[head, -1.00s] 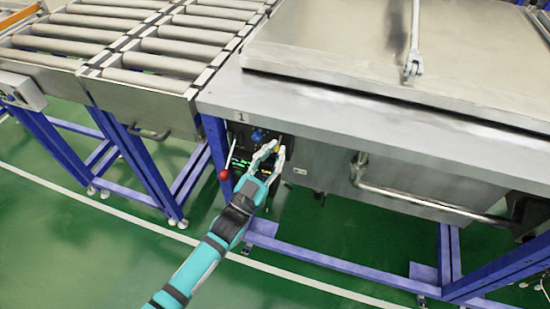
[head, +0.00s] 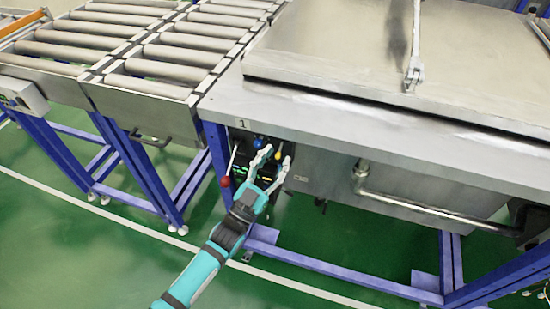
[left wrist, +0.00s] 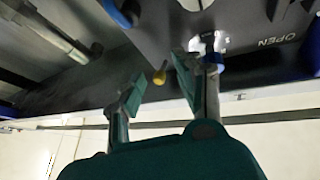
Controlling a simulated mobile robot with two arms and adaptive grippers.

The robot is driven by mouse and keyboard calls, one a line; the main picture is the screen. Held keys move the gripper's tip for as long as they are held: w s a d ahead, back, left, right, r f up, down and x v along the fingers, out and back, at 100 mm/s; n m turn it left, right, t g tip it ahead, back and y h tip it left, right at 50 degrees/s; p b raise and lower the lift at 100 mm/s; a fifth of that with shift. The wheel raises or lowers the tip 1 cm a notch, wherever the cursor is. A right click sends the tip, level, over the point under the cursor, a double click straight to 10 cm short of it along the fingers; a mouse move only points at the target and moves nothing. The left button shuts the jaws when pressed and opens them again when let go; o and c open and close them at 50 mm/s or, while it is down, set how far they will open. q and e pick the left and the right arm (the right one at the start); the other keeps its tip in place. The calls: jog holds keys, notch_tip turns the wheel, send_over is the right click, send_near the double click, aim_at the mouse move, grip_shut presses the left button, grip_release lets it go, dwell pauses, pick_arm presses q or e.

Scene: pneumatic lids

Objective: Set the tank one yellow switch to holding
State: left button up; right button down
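The yellow switch (head: 278,154) is on the dark control panel (head: 243,160) under the table edge marked 1. In the left wrist view the yellow switch (left wrist: 159,77) shows as a small knob between the two fingers, with a gap on each side. My left gripper (head: 277,160) is open and empty, its fingertips at the panel on either side of the switch. In the left wrist view the open fingers (left wrist: 158,88) are clearly spread. The switch's exact setting cannot be read. My right gripper is not in view.
A blue knob (head: 258,142) is left of the yellow switch. A red-ball lever (head: 225,182) hangs farther left. A metal pipe handle (head: 400,195) is to the right. Blue table legs (head: 218,150) flank the panel.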

pick_arm(q)
jog(key=v, duration=1.1)
jog(key=shift+s+a, duration=0.15)
jog(key=shift+s, duration=0.15)
jog(key=shift+f, duration=0.1)
jog(key=s+a+f+n+g+y+p, duration=0.1)
jog(key=s+a+f+g+y, duration=0.15)
jog(key=f, duration=0.65)
jog(key=s+a+f+n+g+y+p, duration=0.1)
jog(key=a+f+n+g+y, duration=0.2)
jog(key=f, duration=0.7)
jog(key=s+a+f+g+y+p, duration=0.1)
jog(key=s+a+f+g+y, duration=0.2)
jog(key=f, duration=0.6)
jog(key=s+a+f+n+g+y, duration=0.1)
jog(key=s+f, duration=0.4)
jog(key=s, duration=0.5)
jog(key=s+a+f+n+g+y+p, duration=0.1)
jog(key=s+a+f+g, duration=0.3)
jog(key=s, duration=0.6)
jog(key=s+a+f+n+g+y, duration=0.1)
jog(key=s+a+f+g+y, duration=0.2)
jog(key=s+f, duration=0.4)
jog(key=s+g, duration=0.1)
jog(key=s, duration=0.2)
jog(key=shift+a+f+p, duration=0.2)
jog(key=shift+p, duration=0.2)
jog(key=shift+g, duration=0.25)
